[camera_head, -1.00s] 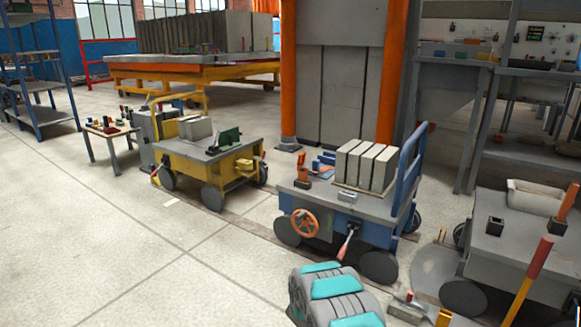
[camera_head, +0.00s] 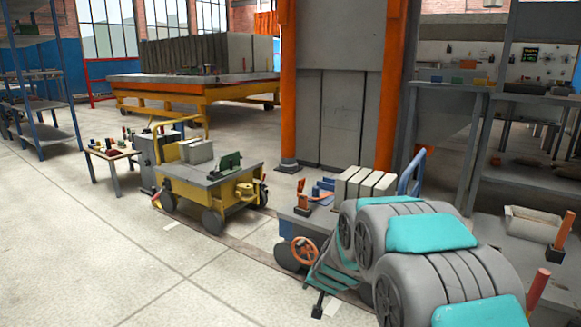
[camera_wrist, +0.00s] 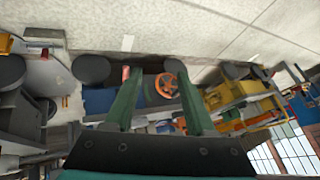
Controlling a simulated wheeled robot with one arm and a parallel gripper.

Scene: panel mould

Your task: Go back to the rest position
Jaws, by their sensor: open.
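My gripper (camera_wrist: 158,112) shows in the wrist view with its two green fingers spread apart and nothing between them. The blue cart (camera_wrist: 100,101) with its orange handwheel (camera_wrist: 166,85) lies beyond the fingers in that view. In the head view my grey and teal arm fills the lower right and covers much of the blue cart (camera_head: 285,228). My fingers are not clearly seen there. The grey blocks (camera_head: 365,184) stand upright on the blue cart, partly hidden behind my arm.
A yellow cart (camera_head: 222,180) with grey blocks and a green part stands left of the blue cart. A small table (camera_head: 110,152) with small items is further left. A grey shelf (camera_head: 530,178) and a grey cart are at the right. The floor at lower left is clear.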

